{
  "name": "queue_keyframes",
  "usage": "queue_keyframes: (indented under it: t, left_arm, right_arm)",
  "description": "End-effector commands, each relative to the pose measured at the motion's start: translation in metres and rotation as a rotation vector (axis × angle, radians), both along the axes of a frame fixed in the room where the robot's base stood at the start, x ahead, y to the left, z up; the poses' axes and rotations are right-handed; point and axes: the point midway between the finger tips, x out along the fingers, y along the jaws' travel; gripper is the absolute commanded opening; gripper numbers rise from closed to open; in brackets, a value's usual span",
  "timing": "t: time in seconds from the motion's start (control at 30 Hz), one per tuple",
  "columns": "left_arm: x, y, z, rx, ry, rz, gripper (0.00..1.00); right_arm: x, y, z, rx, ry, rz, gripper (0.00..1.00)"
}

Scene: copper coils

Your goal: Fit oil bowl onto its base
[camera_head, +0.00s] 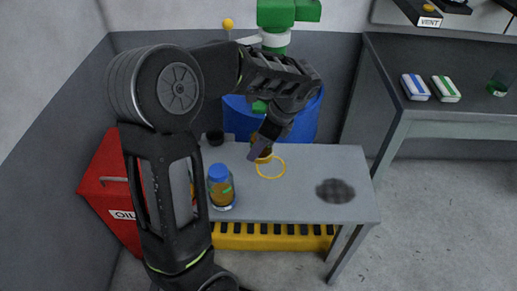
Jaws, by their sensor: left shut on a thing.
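My left gripper (262,148) points down over the table, just above and behind a yellow ring (284,172) on the tabletop. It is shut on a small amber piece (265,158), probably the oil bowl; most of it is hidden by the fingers. A green fitting (288,13) with a white collar (275,40) is above and behind my left arm, and is probably the base. A green part (260,107) shows below, partly hidden by my wrist. The held piece is apart from the green fitting. My right gripper is not in view.
A blue-capped jar of amber liquid (221,190) and a small dark cup (215,138) stand on the grey table (300,207). A dark mesh patch (335,191) lies at right. A red OIL box (110,205) stands left; a blue drum (310,122) stands behind.

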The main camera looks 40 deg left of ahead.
Motion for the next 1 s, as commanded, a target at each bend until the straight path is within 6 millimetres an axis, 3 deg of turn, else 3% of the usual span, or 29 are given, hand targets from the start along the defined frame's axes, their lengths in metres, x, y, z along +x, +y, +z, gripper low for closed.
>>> queue_keyframes:
  t: [0.8,1.0]
  left_arm:
    - [0.0,0.0,0.0,0.0,-0.001,0.0,0.0]
    - [0.0,0.0,0.018,0.001,-0.002,0.0,0.0]
  right_arm:
    - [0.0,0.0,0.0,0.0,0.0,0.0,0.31]
    - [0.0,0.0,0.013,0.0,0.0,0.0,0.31]
